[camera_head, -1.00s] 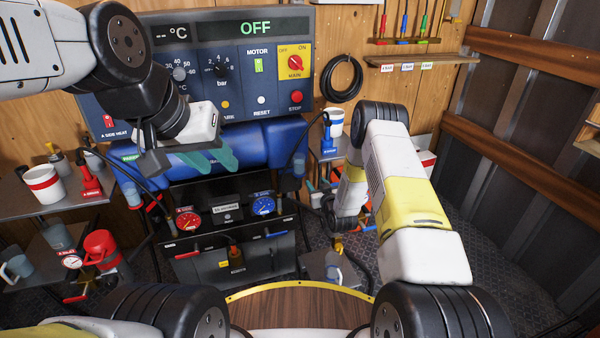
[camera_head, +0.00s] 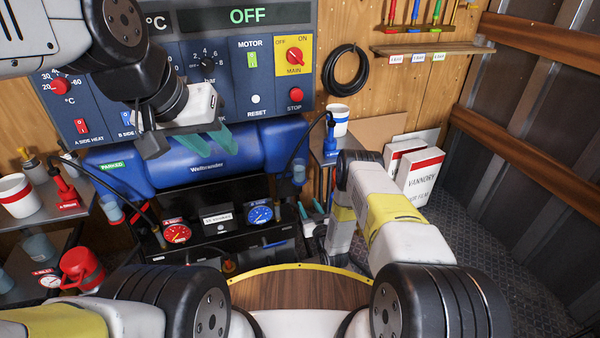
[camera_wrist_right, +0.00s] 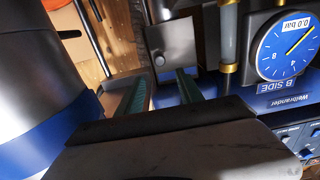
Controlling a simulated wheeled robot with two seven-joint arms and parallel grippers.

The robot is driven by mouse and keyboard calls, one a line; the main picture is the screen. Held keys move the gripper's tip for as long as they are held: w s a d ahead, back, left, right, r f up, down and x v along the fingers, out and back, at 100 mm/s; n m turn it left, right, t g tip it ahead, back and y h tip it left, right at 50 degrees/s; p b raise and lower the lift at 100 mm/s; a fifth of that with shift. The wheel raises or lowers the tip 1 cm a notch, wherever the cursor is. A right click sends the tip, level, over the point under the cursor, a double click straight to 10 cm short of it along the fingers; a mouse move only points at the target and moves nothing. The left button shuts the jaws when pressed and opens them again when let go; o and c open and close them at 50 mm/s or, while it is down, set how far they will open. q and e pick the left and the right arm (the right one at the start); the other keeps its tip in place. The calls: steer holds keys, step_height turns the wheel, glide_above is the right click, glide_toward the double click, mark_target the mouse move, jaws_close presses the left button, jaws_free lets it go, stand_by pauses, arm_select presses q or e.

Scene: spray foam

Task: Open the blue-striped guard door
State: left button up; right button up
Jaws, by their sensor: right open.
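The black machine front (camera_head: 190,250) carries a red-ringed gauge and a blue-ringed gauge (camera_head: 260,214), marked B SIDE in the right wrist view (camera_wrist_right: 287,45). A short blue stripe (camera_head: 275,243) shows below that gauge, likely on the guard door; the door's lower part is hidden by my body. My right gripper (camera_wrist_right: 160,92) is open and empty in the right wrist view, with a dark plate and round knob (camera_wrist_right: 170,45) beyond its fingers. In the head view my right arm hides its fingers. My left gripper (camera_head: 207,144) is open and empty before the blue cylinder.
The blue cylinder (camera_head: 200,160) spans the machine above the gauges. A white mug with a blue band (camera_head: 338,118) stands on a shelf right of it. White boxes (camera_head: 418,175) stand at the right wall. A red pitcher (camera_head: 80,268) and mugs are at left.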

glide_toward(300, 189)
steer(key=w+a+r, duration=0.3)
steer(key=w+r, duration=0.2)
steer(key=shift+s+f, duration=0.15)
steer(key=shift+s, duration=0.05)
jaws_close()
stand_by(1.2)
